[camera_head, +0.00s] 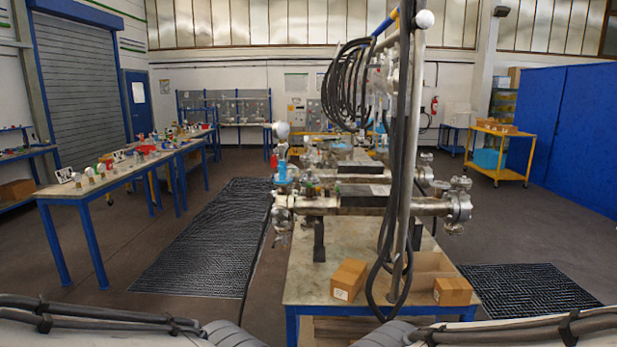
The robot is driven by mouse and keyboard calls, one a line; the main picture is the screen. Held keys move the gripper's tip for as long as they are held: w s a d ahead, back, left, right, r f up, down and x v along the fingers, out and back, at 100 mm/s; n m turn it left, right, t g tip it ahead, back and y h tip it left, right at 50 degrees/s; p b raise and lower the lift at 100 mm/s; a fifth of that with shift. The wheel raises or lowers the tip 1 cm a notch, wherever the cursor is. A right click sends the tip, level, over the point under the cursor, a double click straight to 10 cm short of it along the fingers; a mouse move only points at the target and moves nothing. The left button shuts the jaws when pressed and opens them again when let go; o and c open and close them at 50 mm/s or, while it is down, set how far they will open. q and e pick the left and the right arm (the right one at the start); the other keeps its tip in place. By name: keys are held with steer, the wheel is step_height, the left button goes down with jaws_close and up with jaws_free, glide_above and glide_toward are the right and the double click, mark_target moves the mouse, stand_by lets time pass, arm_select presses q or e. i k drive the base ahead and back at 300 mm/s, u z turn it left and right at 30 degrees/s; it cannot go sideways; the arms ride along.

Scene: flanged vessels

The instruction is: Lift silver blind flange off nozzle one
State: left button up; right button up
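A horizontal silver flanged vessel (415,208) lies across the workbench (330,262) ahead of me. A round silver flange (459,206) with bolts closes its right end. A smaller silver flange (460,183) shows just above and behind it. Flanged fittings (283,207) sit at the vessel's left end. I cannot tell which nozzle is nozzle one or which flange is its blind flange; no label is readable. My two arms show only at the bottom left and bottom right edges, well short of the bench. Neither gripper is in view.
A metal post (406,160) with hanging black hoses (352,85) stands in front of the vessel. Cardboard boxes (349,280) and (452,291) sit on the bench's front. A long parts table (120,180) is at left. A yellow cart (500,152) is at back right.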

mark_target(310, 171)
steer(key=u, duration=0.35)
steer(key=i, duration=3.3)
steer(key=z, duration=0.4)
